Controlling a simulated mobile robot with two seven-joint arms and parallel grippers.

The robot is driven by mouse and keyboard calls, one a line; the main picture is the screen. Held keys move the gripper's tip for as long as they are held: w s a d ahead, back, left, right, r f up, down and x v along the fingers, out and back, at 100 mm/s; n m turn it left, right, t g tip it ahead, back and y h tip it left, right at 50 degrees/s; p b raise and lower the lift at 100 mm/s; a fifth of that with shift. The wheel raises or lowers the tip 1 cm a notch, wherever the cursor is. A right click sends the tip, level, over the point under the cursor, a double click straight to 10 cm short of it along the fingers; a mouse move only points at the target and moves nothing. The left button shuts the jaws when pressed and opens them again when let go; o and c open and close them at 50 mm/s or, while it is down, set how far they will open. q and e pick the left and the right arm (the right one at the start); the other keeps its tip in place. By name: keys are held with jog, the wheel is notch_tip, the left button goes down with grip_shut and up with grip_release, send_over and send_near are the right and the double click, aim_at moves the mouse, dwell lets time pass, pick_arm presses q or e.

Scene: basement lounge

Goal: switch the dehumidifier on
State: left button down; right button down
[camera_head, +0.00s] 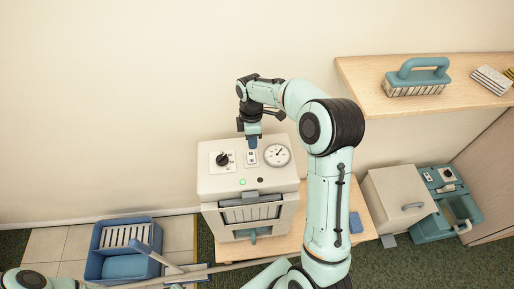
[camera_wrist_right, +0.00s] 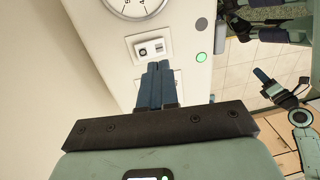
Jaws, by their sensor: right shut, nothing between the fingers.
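The dehumidifier (camera_head: 248,183) is a pale box with a front grille, standing on a wooden surface. Its sloped top panel has a black knob, a small rocker switch (camera_head: 251,157) and a round dial; a lamp (camera_head: 243,182) glows green. My right gripper (camera_head: 252,143) is shut and empty, just behind the switch. In the wrist view the right fingertips (camera_wrist_right: 157,66) are pressed together close to the switch plate (camera_wrist_right: 149,49); I cannot tell if they touch it. The green lamp (camera_wrist_right: 201,57) also shows there. What seems to be my left gripper (camera_wrist_right: 263,76) is small at the right, its opening unclear.
A blue bin (camera_head: 124,250) stands on floor tiles at the lower left, with a pole beside it. A wooden shelf (camera_head: 440,100) at the upper right holds a teal-handled brush (camera_head: 415,78). A pale box (camera_head: 398,197) and a teal case stand below. The wall is behind the dehumidifier.

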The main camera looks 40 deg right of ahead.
notch_tip(320, 180, up, 7)
jog(key=s+a, duration=0.1)
jog(key=shift+s+f, duration=0.1)
dwell(0.6)
